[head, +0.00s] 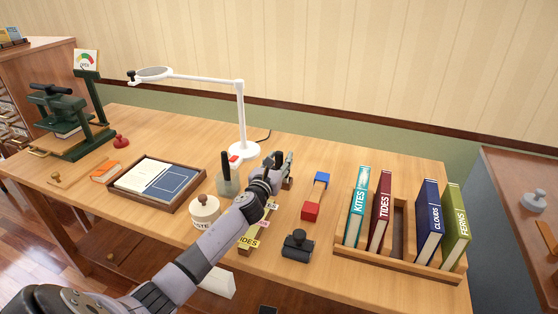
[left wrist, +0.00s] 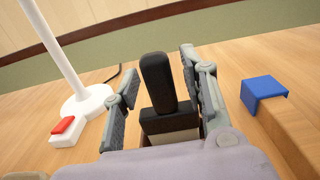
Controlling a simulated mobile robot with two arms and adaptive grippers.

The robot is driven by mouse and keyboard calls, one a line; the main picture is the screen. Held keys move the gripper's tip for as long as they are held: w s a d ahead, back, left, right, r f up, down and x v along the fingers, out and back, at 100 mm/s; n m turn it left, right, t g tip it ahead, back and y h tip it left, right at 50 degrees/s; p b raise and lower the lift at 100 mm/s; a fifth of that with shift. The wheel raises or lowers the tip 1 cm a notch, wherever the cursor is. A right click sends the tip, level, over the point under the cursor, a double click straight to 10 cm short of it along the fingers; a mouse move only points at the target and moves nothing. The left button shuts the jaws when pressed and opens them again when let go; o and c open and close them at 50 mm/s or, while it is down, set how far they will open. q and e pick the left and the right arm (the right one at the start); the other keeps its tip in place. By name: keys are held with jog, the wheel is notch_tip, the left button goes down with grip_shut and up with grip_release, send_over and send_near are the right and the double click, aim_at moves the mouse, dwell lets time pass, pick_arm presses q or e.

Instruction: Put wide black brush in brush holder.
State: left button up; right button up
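The wide black brush stands upright between the fingers of my left gripper (head: 277,165). In the left wrist view its black handle and broad dark block (left wrist: 167,108) show, with a paler strip below. The left gripper's fingers (left wrist: 160,95) stand apart on both sides of it. The left finger has a visible gap, and contact on the right is unclear. The brush's lower end is hidden by the gripper body. A grey-green cup (head: 228,184), which looks like the brush holder, stands left of the gripper with a slim black handle rising from it. My right gripper is not in view.
A white lamp (head: 241,120) stands behind the cup. A paste pot (head: 205,211) and a tray (head: 183,201) lie left. A blue bracket (left wrist: 263,88), red block (head: 311,211), black knobbed block (head: 297,246) and book rack (head: 399,254) lie right. Label strips are under my arm.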

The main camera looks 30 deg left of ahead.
pick_arm(q)
jog(key=shift+r, duration=0.1)
jog(key=v, duration=1.2)
dwell(0.4)
